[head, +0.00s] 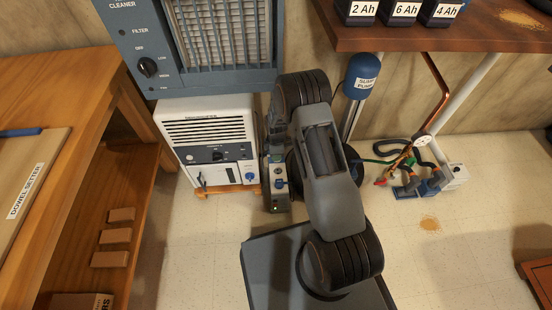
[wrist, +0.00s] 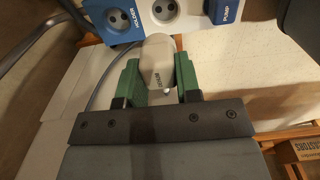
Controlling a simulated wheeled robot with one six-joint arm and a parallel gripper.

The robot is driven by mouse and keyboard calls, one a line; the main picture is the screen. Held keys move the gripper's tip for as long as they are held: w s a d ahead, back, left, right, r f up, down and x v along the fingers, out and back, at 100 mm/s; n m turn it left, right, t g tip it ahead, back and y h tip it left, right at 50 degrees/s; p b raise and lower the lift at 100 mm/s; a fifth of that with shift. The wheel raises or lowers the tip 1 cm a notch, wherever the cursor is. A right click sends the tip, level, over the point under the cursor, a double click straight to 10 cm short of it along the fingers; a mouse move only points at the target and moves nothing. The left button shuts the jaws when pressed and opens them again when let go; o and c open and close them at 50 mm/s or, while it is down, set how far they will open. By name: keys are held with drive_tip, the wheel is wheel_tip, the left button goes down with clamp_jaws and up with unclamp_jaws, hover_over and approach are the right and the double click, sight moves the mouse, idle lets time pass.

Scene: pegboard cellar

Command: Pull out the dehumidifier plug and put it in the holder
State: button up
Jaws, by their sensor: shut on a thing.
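In the wrist view my gripper (wrist: 158,72) has its green fingers shut on a pale grey plug (wrist: 156,60) with a small printed label. Beyond it, a white socket (wrist: 165,10) shows two bare holes. To its left is the blue holder (wrist: 118,22), marked HOLDER, with an empty face. The plug lies just below these, apart from the holder's opening as far as I can see. A blue plug marked PUMP (wrist: 226,12) sits at the right. In the head view the white dehumidifier (head: 210,138) stands left of my arm, which hides my gripper.
An outlet strip (head: 269,198) stands beside the dehumidifier. A blue air cleaner (head: 160,85) is above it and a wooden bench (head: 75,90) at left. The blue sump pump unit (head: 365,75) and pipes with a gauge (head: 423,142) are at right. Floor at front right is mostly clear.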

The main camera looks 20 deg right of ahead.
drive_tip(key=w+d+f+b, duration=0.1)
drive_tip(key=w+b, duration=0.3)
drive_tip(key=w, duration=0.2)
drive_tip(key=shift+w+d+f, duration=0.25)
drive_tip(key=shift+d+f, duration=0.05)
drive_tip(key=shift+f, duration=0.05)
drive_tip(key=shift+f+b, duration=0.2)
drive_tip(key=shift+b, duration=0.15)
drive_tip(key=shift+f+b, duration=0.9)
drive_tip(key=shift+f, duration=0.4)
drive_tip(key=shift+f+b, duration=0.3)
drive_tip(key=shift+f, duration=0.15)
idle(1.5)
drive_tip(key=shift+f, duration=1.35)
idle(2.1)
